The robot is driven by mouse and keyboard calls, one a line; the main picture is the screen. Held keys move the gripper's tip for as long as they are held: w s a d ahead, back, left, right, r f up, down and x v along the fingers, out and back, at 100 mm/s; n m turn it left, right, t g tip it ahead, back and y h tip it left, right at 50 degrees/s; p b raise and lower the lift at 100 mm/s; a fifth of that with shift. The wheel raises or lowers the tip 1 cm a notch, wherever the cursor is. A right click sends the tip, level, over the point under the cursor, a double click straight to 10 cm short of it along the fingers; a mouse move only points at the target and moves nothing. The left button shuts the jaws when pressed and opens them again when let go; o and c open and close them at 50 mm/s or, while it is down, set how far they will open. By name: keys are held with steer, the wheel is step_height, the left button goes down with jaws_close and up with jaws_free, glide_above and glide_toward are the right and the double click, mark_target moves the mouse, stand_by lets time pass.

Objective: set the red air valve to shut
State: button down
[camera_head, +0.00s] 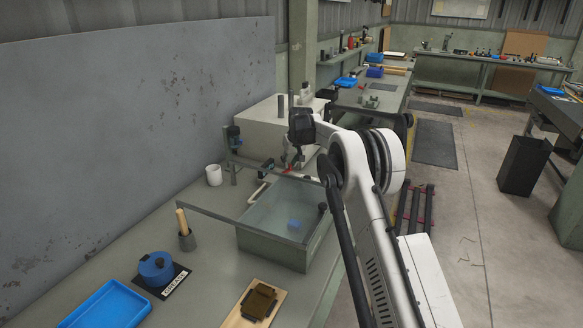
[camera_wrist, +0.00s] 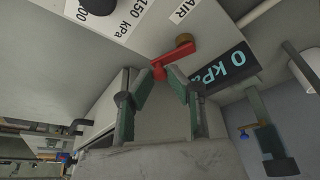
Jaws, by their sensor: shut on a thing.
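The red air valve (camera_wrist: 174,56) is a red lever on the pale panel below the "AIR" label. In the wrist view it runs from its pivot beside a brass knob down and left to my gripper (camera_wrist: 159,76). The fingertips are closed around the lever's free end, with one finger on each side. In the head view my gripper (camera_head: 296,156) is at the front of the pale box, and a bit of red, likely the valve (camera_head: 289,170), shows just below it. The arm hides part of the area.
A display (camera_wrist: 229,68) beside the valve reads "0 kPa". A glass-walled tank (camera_head: 283,211) stands in front of the pale box (camera_head: 265,130). A white cup (camera_head: 214,175), a blue round container (camera_head: 156,268) and a blue tray (camera_head: 107,304) are on the bench.

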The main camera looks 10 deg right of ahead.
steer(key=shift+w+a+n+g+y, duration=0.2)
steer(key=shift+w+n+y, duration=0.1)
steer(key=shift+n, duration=0.65)
steer(key=shift+w+a+n+g+y, duration=0.1)
steer(key=shift+w+a+n+y, duration=0.15)
steer(key=shift+n, duration=0.7)
steer(key=c, duration=1.7)
jaws_free()
steer(key=shift+o, duration=0.2)
steer(key=v, duration=1.2)
steer(key=shift+d, duration=0.2)
